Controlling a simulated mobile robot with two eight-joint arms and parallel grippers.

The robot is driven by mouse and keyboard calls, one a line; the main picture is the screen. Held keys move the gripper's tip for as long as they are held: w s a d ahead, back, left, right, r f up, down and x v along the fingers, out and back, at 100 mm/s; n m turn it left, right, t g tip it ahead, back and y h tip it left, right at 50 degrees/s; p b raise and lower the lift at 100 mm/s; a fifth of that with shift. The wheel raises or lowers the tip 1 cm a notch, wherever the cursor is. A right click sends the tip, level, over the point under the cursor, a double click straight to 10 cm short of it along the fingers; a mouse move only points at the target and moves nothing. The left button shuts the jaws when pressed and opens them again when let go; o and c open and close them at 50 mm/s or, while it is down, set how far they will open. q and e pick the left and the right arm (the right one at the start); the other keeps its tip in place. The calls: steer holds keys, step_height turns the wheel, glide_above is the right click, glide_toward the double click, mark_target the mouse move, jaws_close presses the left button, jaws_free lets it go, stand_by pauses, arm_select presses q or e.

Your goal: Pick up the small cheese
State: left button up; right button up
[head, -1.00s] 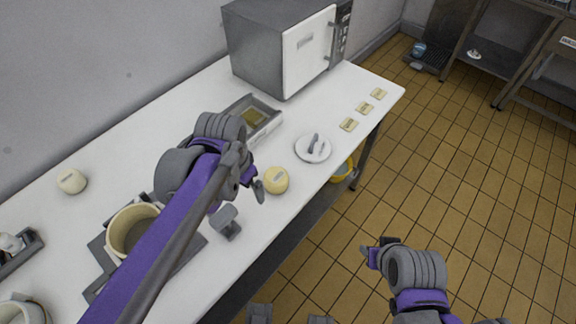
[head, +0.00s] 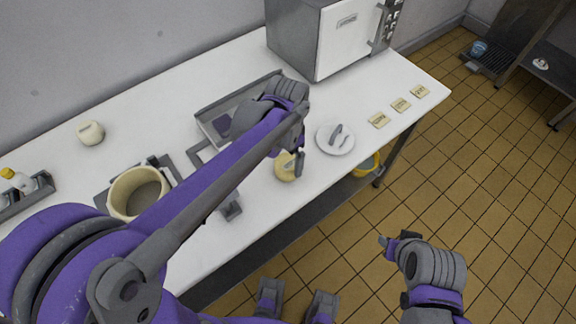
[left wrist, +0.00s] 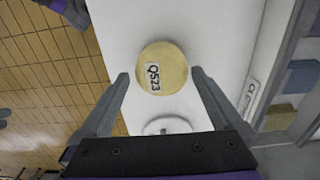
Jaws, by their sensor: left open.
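A small round pale-yellow cheese (head: 286,168) sits on the white worktop near its front edge. It also shows in the left wrist view (left wrist: 162,68) with a label reading Q523 on its top. My left gripper (head: 290,158) is over the cheese and partly hides it in the head view. In the left wrist view the left gripper (left wrist: 160,75) is open, with one fingertip on each side of the cheese's near part; contact cannot be made out. My right gripper (head: 387,246) hangs over the tiled floor, away from the worktop; its jaw opening is unclear.
A white plate (head: 328,147) with a grey utensil stands right of the cheese. A grey tray (head: 210,108) lies behind my left arm. A cream pot (head: 118,208), a whitish round object (head: 90,133) and a microwave (head: 310,45) share the worktop (head: 155,85).

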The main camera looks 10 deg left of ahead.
mark_target(288, 161)
arm_select(q)
steer(key=f, duration=0.4)
steer(key=shift+w+f, duration=0.2)
steer(key=shift+f, duration=0.2)
steer(key=c, duration=1.3)
